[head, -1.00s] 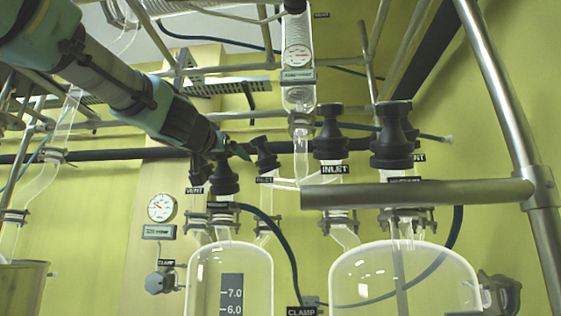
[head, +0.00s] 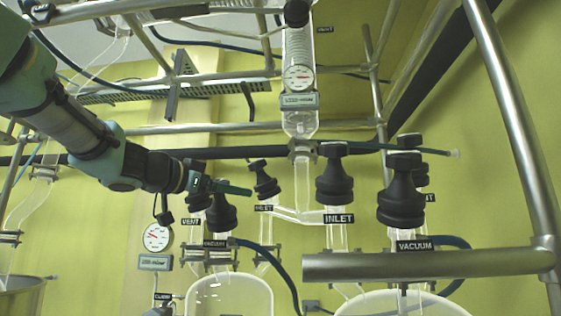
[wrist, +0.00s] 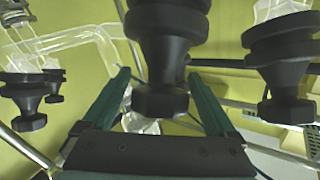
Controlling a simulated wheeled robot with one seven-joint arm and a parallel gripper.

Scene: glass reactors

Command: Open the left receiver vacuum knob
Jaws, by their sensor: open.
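The left receiver vacuum knob (head: 221,213) is a black, stepped knob above a "VACUUM" label on the left glass receiver (head: 230,292). My gripper (head: 238,189) is open and comes in from the left at the height of this knob's top. In the wrist view, a black knob (wrist: 165,50) stands between the two green fingers of my gripper (wrist: 158,80), with gaps visible on both sides. It appears to be the vacuum knob, its narrow end nearest the palm. No firm contact can be seen.
The vent knob (head: 196,199) sits close behind the vacuum knob, and the left inlet knob (head: 264,182) is to its right. The right receiver has an inlet knob (head: 334,178) and a vacuum knob (head: 402,190). A steel rail (head: 420,265) crosses in front.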

